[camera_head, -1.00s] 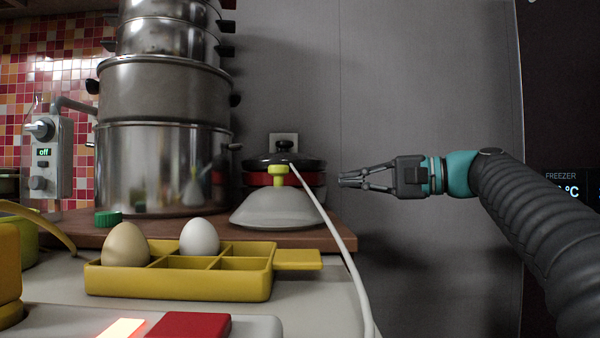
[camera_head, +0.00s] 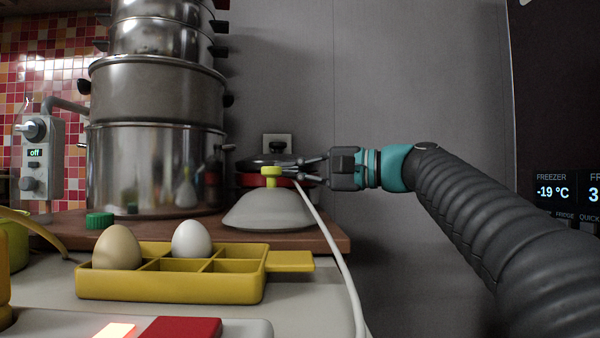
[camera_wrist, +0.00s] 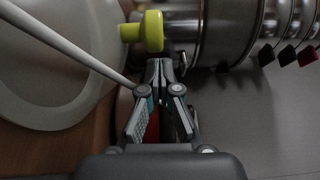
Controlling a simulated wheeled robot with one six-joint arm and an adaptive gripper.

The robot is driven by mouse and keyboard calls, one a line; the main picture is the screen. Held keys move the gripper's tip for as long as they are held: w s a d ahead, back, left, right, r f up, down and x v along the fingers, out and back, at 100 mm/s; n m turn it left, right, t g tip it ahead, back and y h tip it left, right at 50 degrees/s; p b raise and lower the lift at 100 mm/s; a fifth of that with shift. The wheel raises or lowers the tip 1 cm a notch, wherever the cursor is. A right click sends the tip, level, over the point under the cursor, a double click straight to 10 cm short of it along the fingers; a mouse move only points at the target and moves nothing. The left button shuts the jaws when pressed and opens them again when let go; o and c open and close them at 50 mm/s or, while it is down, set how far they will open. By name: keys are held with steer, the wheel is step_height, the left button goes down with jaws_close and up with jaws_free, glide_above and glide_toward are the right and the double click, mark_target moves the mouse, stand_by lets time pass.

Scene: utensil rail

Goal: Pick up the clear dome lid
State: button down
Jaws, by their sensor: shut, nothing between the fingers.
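The dome lid (camera_head: 270,211) looks grey and cloudy and rests on the wooden board, with a yellow-green knob (camera_head: 270,177) on top. In the wrist view the lid (camera_wrist: 45,75) fills the left side, and its knob (camera_wrist: 152,31) is at the upper middle. My gripper (camera_head: 288,171) is just right of the knob, at about its height. In the wrist view my fingertips (camera_wrist: 161,68) are together and empty, a little below the knob in the picture and apparently apart from it.
A white cable (camera_head: 335,250) runs past the lid's right side, close to my fingers. A dark-lidded red pot (camera_head: 248,181) stands behind the lid. Tall stacked steel pots (camera_head: 155,165) stand to the left. A yellow egg tray (camera_head: 170,287) with two eggs is in front.

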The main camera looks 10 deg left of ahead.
steer(key=shift+s+d, duration=0.15)
steer(key=shift+s, duration=0.35)
steer(key=shift+s, duration=0.1)
steer(key=b, duration=0.3)
glide_above(290, 218)
steer(key=shift+s, duration=0.1)
